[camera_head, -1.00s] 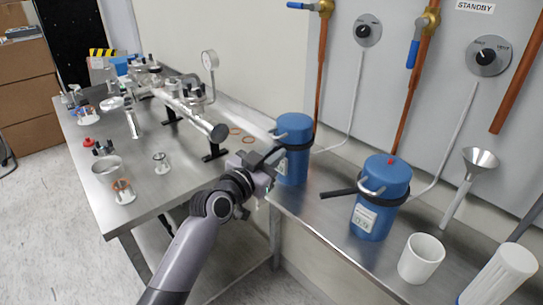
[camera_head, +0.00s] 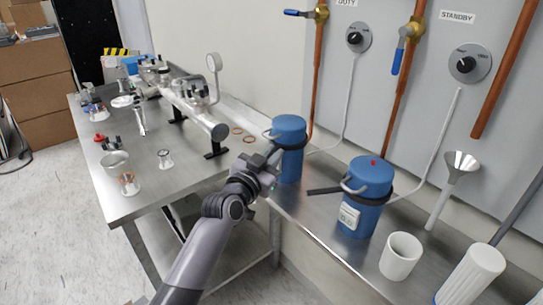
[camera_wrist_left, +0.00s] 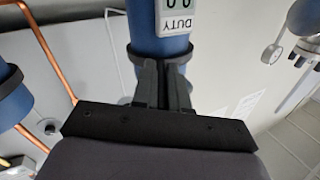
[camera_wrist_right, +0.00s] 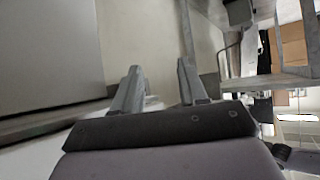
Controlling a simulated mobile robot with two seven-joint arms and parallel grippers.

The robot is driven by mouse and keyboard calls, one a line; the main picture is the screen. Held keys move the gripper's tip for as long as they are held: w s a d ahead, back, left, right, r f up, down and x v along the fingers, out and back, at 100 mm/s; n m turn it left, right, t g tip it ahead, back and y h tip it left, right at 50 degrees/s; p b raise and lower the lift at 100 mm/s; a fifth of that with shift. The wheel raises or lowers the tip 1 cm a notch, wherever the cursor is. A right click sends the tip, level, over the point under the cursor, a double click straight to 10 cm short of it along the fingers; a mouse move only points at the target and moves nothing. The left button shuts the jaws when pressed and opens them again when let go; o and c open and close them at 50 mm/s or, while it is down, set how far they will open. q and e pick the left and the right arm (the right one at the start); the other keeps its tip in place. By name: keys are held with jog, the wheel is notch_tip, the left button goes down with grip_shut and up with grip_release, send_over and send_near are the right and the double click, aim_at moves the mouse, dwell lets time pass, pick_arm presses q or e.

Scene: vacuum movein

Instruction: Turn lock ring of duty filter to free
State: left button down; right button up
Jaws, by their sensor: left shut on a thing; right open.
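The duty filter (camera_head: 289,135) is a blue canister standing upright on the steel counter, left of the standby one. In the left wrist view the filter (camera_wrist_left: 160,48) shows its DUTY label upside down. Its black lock ring (camera_wrist_left: 186,54) shows around the body by my fingertips. My left gripper (camera_head: 273,159) is shut at the front left of this filter, at its ring. In the left wrist view the gripper (camera_wrist_left: 161,75) has its fingers together on the ring's lever, which they mostly hide. My right gripper (camera_wrist_right: 157,80) is open and empty, away from the filters.
The standby filter (camera_head: 366,180) stands to the right, its black lever (camera_head: 324,191) pointing left. A white cup (camera_head: 400,257), a funnel (camera_head: 460,165) and copper pipes (camera_head: 397,100) are near. Metal fittings (camera_head: 190,105) lie on the left bench.

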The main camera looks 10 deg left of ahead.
dwell(0.3)
pick_arm(q)
jog(key=c, duration=1.1)
grip_release()
jog(key=shift+c, duration=0.2)
jog(key=v, duration=0.7)
